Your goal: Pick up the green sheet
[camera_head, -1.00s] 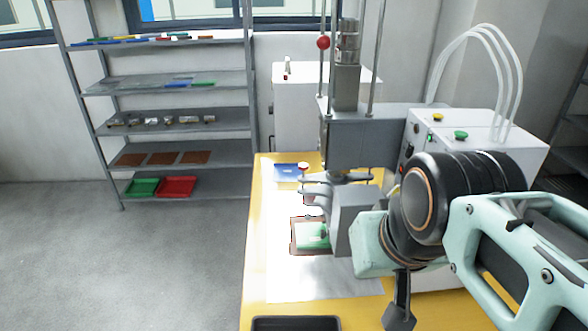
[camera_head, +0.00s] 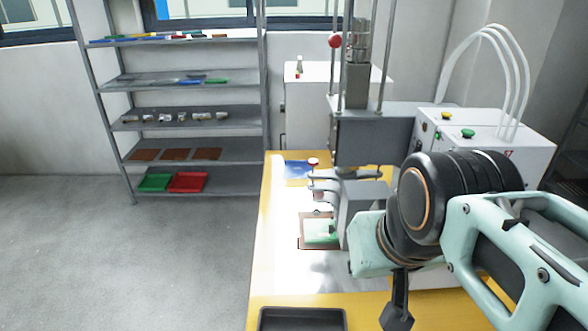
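A bright green sheet (camera_head: 318,230) lies in a brown square frame (camera_head: 302,231) on the white-covered part of the yellow table, below the press. My gripper (camera_head: 321,202) is just above it, reaching in from the right. The gripper's grey body covers the sheet's right side. The fingers overlap press parts in the picture, so I cannot tell how far apart they are or whether they touch the sheet.
The grey press (camera_head: 370,135) stands close behind my gripper. A black tray (camera_head: 302,320) is at the table's front edge. A metal shelf rack (camera_head: 190,152) at left holds coloured strips, brown plates, a green tray (camera_head: 154,182) and a red tray (camera_head: 188,182). Floor at left is clear.

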